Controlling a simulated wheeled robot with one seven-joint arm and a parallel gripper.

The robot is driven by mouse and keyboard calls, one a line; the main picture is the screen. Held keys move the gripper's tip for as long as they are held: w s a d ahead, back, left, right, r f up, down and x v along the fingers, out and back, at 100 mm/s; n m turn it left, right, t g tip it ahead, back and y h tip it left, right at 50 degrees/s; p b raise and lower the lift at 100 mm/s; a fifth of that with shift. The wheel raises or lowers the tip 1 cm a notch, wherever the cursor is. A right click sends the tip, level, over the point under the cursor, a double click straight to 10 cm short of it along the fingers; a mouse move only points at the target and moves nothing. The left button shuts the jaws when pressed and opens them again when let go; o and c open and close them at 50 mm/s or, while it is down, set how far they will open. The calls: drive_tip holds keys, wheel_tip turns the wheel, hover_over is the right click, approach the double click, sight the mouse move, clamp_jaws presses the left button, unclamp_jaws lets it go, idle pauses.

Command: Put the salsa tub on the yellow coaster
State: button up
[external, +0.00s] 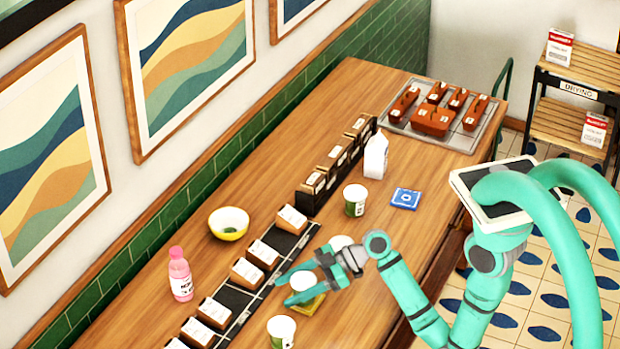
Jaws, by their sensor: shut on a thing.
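My gripper (288,289) reaches in from the right, low over the wooden counter. Its teal fingers are shut on a white-topped tub (302,280), one finger on each side. The tub looks upright. I take it for the salsa tub, but its label is hidden or too small to read. The yellow coaster (315,304) lies on the counter directly below the tub and is partly covered by the tub and a finger. I cannot tell whether the tub's base touches the coaster.
Similar tubs stand at the front (281,331), behind my wrist (340,242) and farther back (355,200). A blue coaster (405,198) and white carton (376,156) are beyond. A yellow bowl (229,223), pink bottle (180,275) and black organizer (308,200) line the left.

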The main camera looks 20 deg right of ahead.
sight(312, 278)
drive_tip(key=o, duration=1.2)
drive_tip(key=shift+f, duration=0.1)
drive_tip(key=v, duration=1.2)
